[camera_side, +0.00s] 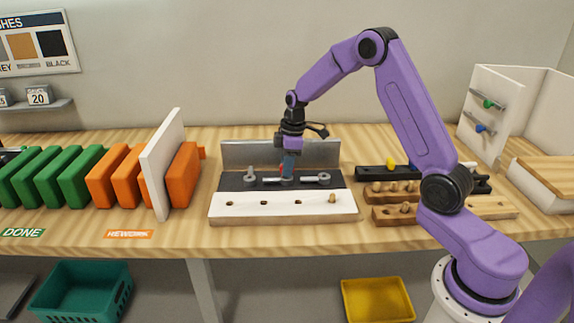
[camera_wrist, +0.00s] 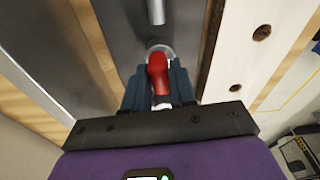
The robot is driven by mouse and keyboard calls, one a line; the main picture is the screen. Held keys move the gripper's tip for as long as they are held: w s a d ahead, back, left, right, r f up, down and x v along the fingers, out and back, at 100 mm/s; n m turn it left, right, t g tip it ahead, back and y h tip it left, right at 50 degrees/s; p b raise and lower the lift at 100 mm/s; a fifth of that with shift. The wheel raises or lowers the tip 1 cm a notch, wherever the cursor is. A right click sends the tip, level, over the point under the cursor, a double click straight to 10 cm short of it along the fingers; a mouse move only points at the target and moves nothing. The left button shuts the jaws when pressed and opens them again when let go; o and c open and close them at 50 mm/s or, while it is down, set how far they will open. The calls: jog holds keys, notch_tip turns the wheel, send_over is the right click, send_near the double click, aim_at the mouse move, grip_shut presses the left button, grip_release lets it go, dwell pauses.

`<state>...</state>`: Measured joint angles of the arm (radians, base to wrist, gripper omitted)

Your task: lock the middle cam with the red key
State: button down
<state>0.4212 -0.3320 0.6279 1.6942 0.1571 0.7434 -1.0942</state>
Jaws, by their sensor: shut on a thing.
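My gripper (camera_side: 288,170) points down over the middle of the black panel (camera_side: 236,184) in the side view. In the wrist view its two blue fingers are shut on the red key (camera_wrist: 157,72). The key's tip is at a round metal cam (camera_wrist: 165,50); I cannot tell how deep it sits or how the cam is turned. In the side view the fingers hide most of the key and the middle cam. Another round metal fitting (camera_side: 250,174) is at the left and one (camera_side: 324,178) at the right. A metal rod (camera_wrist: 156,12) lies beyond the key.
A white board (camera_side: 245,210) with a row of holes and one wooden dowel (camera_side: 332,198) lies along the front. A metal fence (camera_side: 240,153) stands behind. Wooden racks (camera_side: 385,212) are at the right, partly behind my arm. Orange panels (camera_side: 107,172) stand at the left.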

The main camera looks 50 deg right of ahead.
jog(key=shift+a, duration=0.15)
jog(key=shift+r, duration=3)
